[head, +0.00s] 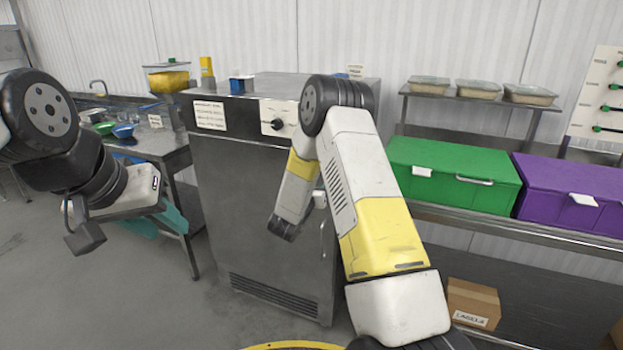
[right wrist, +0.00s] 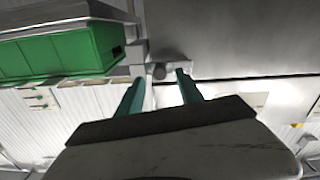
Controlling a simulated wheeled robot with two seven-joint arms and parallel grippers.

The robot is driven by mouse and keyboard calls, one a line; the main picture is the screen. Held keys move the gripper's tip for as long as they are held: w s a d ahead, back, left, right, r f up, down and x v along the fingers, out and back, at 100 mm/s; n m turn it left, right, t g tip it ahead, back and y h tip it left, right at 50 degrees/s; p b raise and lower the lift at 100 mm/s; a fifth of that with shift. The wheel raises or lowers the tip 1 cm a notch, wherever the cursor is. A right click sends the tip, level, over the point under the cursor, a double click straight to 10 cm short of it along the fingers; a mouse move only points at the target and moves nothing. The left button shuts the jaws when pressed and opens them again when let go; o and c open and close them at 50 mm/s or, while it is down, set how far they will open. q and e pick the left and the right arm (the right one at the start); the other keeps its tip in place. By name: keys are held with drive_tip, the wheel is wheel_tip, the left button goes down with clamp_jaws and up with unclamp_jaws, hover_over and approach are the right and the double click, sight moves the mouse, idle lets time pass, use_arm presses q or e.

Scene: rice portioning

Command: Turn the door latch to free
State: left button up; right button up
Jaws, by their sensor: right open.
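The steel cabinet (head: 255,200) stands in the middle of the head view with its door closed. A pale upright handle (head: 323,240) shows near the door's right edge, partly behind my right arm. In the right wrist view a small grey latch-like fitting (right wrist: 158,71) lies at the tips of my right gripper (right wrist: 160,76). Its two teal fingers are apart, with the fitting seen between them; I cannot tell whether they touch it. In the head view the right fingers are hidden. My left gripper (head: 157,222) hangs at left, teal fingers apart and empty, before the side table.
A panel with a black knob (head: 277,124) is on the cabinet's upper front. A green box (head: 450,172) and a purple box (head: 570,190) stand on the bench at right. A side table (head: 165,145) is at left. The floor before the cabinet is clear at left.

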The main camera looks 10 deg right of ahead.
drive_tip(key=shift+x, duration=1.2)
drive_tip(key=shift+c, duration=0.2)
clamp_jaws()
idle(0.4)
